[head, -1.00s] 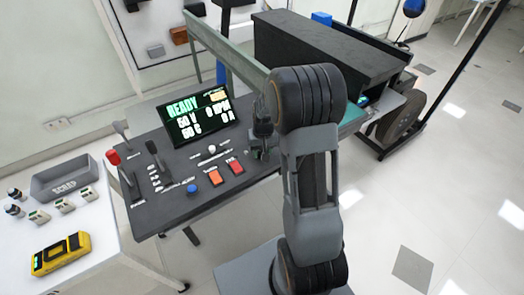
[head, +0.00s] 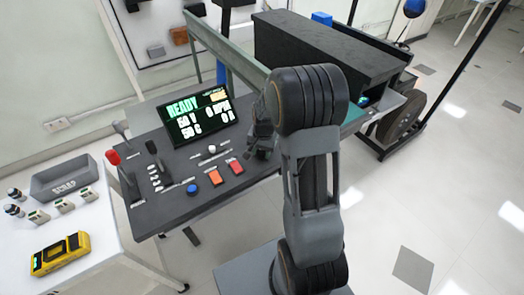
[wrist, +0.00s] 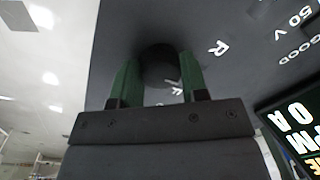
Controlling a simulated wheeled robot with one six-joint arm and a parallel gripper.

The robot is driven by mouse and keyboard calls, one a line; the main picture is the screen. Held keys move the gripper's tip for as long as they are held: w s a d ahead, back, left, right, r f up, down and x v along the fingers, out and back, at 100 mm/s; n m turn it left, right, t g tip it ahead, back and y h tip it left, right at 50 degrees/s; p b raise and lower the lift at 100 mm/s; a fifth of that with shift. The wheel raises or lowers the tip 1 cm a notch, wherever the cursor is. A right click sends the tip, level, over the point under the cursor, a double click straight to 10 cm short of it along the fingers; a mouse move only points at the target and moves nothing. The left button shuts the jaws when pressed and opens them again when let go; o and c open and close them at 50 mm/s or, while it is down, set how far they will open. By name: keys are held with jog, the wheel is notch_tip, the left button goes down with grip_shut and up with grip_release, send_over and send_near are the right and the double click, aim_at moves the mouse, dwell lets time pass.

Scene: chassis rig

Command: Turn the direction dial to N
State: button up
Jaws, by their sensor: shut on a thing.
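The direction dial (wrist: 158,50) is a dark round knob on the dark panel in the wrist view. The green fingers of my gripper (wrist: 157,66) are shut on it, one on each side. A white letter R (wrist: 218,49) is printed on the panel to the right of the knob. Other white marks lie just below the knob, partly hidden by a finger; I cannot read them surely. The knob's pointer is not visible, so its setting cannot be told. In the head view my gripper (head: 262,142) is at the right part of the console, and the dial is hidden there.
The console (head: 160,215) carries a screen (head: 197,115) reading READY, a blue button (head: 192,189), an orange button (head: 215,177), a red button (head: 235,167) and levers at the left. A side table (head: 95,255) holds a grey scrap tray (head: 65,180) and a yellow device (head: 60,254).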

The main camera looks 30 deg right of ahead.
aim_at(263, 152)
dwell(0.4)
jog(key=o, duration=0.9)
jog(key=r, duration=1.3)
jog(key=shift+s+d+r, duration=0.25)
jog(key=shift+s+r, duration=0.05)
jog(key=shift+r, duration=0.1)
jog(key=shift+w, duration=0.1)
jog(key=s+a+r+n+t, duration=0.1)
jog(key=s+a+n, duration=0.2)
jog(key=s, duration=0.2)
jog(key=s+a+r+n+t+p, duration=0.1)
jog(key=s+a+n, duration=0.2)
jog(key=s, duration=0.2)
jog(key=s+a+r+n+t, duration=0.1)
jog(key=s+a+n, duration=0.2)
jog(key=s+a, duration=0.1)
jog(key=shift+s+r, duration=0.35)
jog(key=shift+s, duration=0.45)
